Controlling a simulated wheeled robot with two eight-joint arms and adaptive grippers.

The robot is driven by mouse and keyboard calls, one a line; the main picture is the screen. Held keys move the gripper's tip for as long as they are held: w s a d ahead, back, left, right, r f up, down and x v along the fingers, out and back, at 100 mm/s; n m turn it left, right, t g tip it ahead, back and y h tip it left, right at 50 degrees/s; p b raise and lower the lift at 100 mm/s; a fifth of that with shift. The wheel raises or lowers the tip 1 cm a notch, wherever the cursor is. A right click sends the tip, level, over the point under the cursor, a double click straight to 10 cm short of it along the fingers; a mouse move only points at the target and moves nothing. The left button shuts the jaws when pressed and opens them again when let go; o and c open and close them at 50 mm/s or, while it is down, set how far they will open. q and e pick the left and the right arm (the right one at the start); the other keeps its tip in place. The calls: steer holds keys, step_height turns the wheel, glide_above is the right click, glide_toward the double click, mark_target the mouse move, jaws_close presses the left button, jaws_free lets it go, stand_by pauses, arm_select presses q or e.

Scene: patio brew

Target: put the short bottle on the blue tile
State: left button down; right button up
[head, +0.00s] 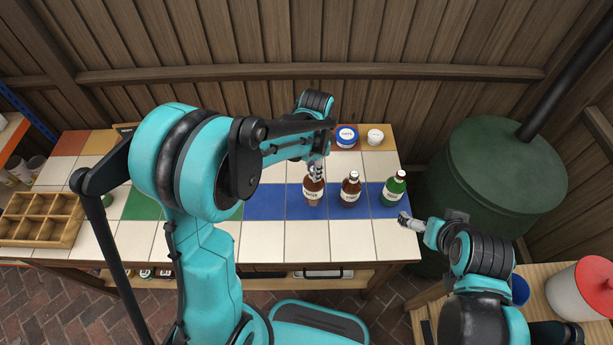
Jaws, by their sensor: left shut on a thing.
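A row of blue tiles (264,201) crosses the right half of the tiled counter. My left gripper (316,172) is shut on the neck of a brown bottle (313,191) with a pale label. This bottle is upright over the blue row, and I cannot tell whether its base touches the tile. A second brown bottle (350,192) and a green bottle (393,192) stand on blue tiles to its right. I cannot tell surely which bottle is the short one. My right gripper (405,220) is empty near the counter's right edge; its finger opening is unclear.
A blue-lidded jar (346,137) and a white-lidded jar (375,137) stand at the back. A wooden compartment box (40,218) is at the left. A green barrel (487,180) stands to the right. White tiles (340,240) in front are clear.

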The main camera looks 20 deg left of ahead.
arm_select(q)
steer(key=a, duration=0.1)
steer(key=w+a+f, duration=0.1)
steer(key=a+f, duration=0.1)
steer(key=shift+w, duration=0.3)
steer(key=shift+f+b, duration=0.8)
steer(key=shift+f, duration=1.2)
steer(key=shift+d, duration=0.1)
steer(key=shift+f, duration=0.15)
steer(key=c, duration=1.2)
jaws_free()
